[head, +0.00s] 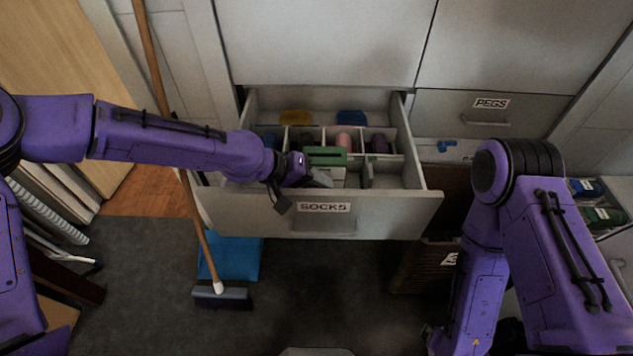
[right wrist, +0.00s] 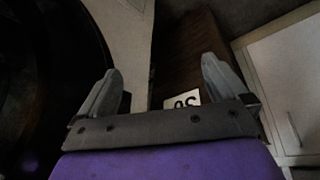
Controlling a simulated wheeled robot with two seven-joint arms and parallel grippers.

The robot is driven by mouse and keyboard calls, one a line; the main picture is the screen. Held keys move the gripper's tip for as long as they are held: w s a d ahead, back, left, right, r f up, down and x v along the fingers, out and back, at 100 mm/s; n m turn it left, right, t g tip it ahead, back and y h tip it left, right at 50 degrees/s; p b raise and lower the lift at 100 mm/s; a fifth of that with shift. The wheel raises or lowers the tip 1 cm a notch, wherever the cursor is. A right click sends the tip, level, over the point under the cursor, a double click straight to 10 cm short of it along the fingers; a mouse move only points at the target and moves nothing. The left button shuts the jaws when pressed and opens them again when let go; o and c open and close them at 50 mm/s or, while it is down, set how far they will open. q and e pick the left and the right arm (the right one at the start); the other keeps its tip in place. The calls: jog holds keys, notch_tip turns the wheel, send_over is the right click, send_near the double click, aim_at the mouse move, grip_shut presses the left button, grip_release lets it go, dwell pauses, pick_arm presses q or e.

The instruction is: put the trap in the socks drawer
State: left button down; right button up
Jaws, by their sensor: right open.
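The socks drawer (head: 258,213) is pulled open in the head view, its front labelled SOCKS, with dividers inside. A green and pale block-like thing (head: 326,154), possibly the trap, shows in the drawer's middle beside my left gripper (head: 318,179). My left gripper reaches over the drawer's front left part; its fingers are small and partly hidden, so I cannot tell whether they hold this thing. My right gripper (right wrist: 163,82) is open and empty in the right wrist view, above a dark brown box with a white label. It is not clearly seen in the head view.
A shut PEGS drawer (head: 540,118) is at the right. A broom (head: 190,190) leans left of the socks drawer, by a blue thing (head: 240,257) on the floor. Coloured items lie in the drawer's rear compartments. A brown box (head: 425,265) stands below right. Open floor lies in front.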

pick_arm(q)
jog(key=c, duration=0.8)
grip_release()
jog(key=p+v, duration=0.2)
jog(key=v, duration=1.1)
jog(key=shift+d+r, duration=0.3)
jog(key=shift+w, duration=0.1)
